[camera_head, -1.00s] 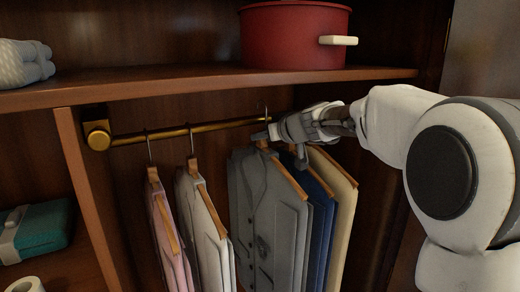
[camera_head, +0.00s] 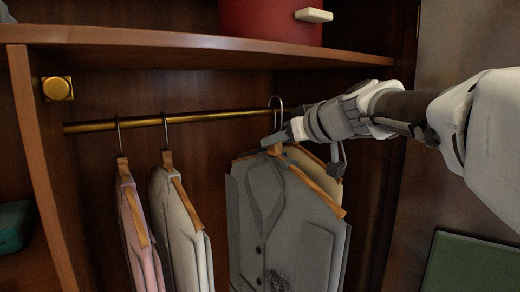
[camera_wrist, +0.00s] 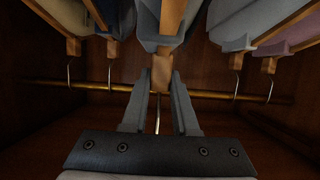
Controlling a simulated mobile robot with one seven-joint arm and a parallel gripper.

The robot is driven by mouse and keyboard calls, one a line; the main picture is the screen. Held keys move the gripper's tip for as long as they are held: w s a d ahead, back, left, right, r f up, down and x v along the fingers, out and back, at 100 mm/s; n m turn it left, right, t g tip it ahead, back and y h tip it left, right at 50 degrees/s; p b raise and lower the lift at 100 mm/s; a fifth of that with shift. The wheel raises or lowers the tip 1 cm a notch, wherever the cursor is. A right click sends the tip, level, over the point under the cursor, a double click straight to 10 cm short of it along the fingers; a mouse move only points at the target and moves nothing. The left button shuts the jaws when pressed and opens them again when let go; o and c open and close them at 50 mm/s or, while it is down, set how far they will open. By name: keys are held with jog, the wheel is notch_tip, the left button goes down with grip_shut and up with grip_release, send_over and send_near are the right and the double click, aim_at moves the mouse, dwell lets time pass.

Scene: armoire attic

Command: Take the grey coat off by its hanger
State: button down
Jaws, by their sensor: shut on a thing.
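The grey coat (camera_head: 262,215) hangs on a wooden hanger (camera_head: 318,192) in the head view, in front of the other clothes on the right. My gripper (camera_head: 284,138) is shut on the neck of this hanger, just below its metal hook (camera_head: 280,106). In the wrist view, the picture is inverted and the two fingers (camera_wrist: 160,88) stand on both sides of the wooden hanger neck (camera_wrist: 161,72). The hook overlaps the brass rod (camera_head: 190,118) in the picture; I cannot tell whether it still touches it.
A pink garment (camera_head: 140,235) and a pale garment (camera_head: 182,230) hang to the left. A cream garment (camera_head: 328,166) shows behind the grey coat. The shelf (camera_head: 200,48) with a red pot (camera_head: 268,20) is close above. A brass bracket (camera_head: 57,88) sits on the left divider.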

jog(key=s+d+b, duration=0.4)
jog(key=s+d, duration=0.4)
jog(key=s, duration=0.4)
jog(key=s+d+b, duration=0.5)
jog(key=s+d, duration=0.3)
jog(key=s, duration=0.5)
jog(key=shift+d+r+b, duration=0.15)
jog(key=shift+d+b, duration=0.15)
jog(key=shift+d, duration=0.1)
